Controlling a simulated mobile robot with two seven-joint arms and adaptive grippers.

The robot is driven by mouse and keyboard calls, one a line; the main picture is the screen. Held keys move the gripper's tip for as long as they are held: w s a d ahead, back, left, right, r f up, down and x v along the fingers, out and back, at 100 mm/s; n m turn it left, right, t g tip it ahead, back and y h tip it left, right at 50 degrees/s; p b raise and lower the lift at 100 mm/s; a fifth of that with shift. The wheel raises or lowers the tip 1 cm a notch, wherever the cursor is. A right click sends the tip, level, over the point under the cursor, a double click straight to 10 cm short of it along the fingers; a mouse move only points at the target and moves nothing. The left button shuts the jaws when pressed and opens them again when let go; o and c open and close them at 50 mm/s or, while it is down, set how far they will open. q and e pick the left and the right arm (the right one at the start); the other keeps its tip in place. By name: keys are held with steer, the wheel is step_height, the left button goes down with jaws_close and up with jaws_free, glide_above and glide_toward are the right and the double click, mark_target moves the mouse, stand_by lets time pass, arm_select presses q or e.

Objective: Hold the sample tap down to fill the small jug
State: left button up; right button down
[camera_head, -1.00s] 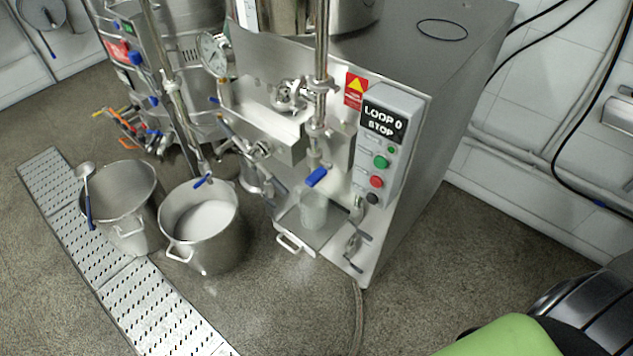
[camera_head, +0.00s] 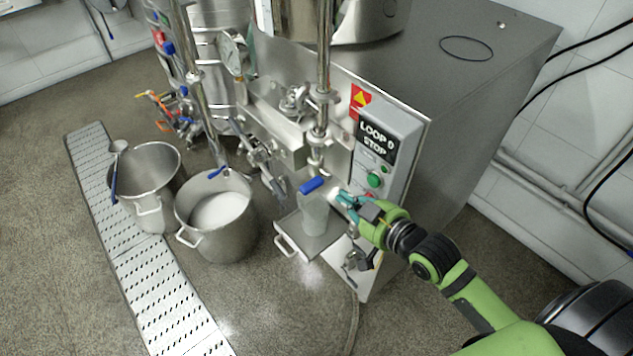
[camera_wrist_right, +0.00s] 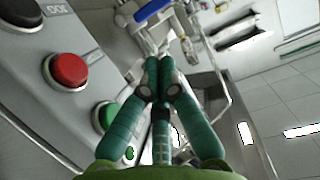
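The sample tap's blue lever (camera_head: 312,185) sits on the front of the steel mill. It also shows at the top of the right wrist view (camera_wrist_right: 150,10). The small jug (camera_head: 314,215), pale and translucent, stands upright on the drip tray (camera_head: 288,243) below the tap; its contents cannot be made out. My right gripper (camera_head: 337,196) is just right of the lever and beside the jug's upper part. Its teal fingers (camera_wrist_right: 160,62) converge with their tips together, holding nothing visible, and appear short of the lever. My left gripper is out of view.
The control box (camera_head: 385,150), reading "LOOP 0 STOP", is close to my right gripper; its red button (camera_wrist_right: 68,71) and green button (camera_wrist_right: 104,116) are beside the fingers. A pot of white liquid (camera_head: 215,240) and another steel pot (camera_head: 150,185) stand on the floor at left.

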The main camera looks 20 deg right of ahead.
steer(key=r, duration=0.1)
steer(key=a+r, duration=0.1)
steer(key=r, duration=0.1)
steer(key=shift+s+a+r+n+y, duration=0.15)
steer(key=shift+s+r+n+y, duration=0.15)
steer(key=shift+y, duration=0.1)
steer(key=shift+w, duration=0.2)
steer(key=p, duration=0.1)
glide_above(312, 185)
steer(key=s, duration=0.2)
step_height(312, 185, down, 2)
steer(key=shift+a+f, duration=0.15)
steer(key=shift+f, duration=1)
steer(key=shift+a+f, duration=0.15)
steer(key=shift+f, duration=0.95)
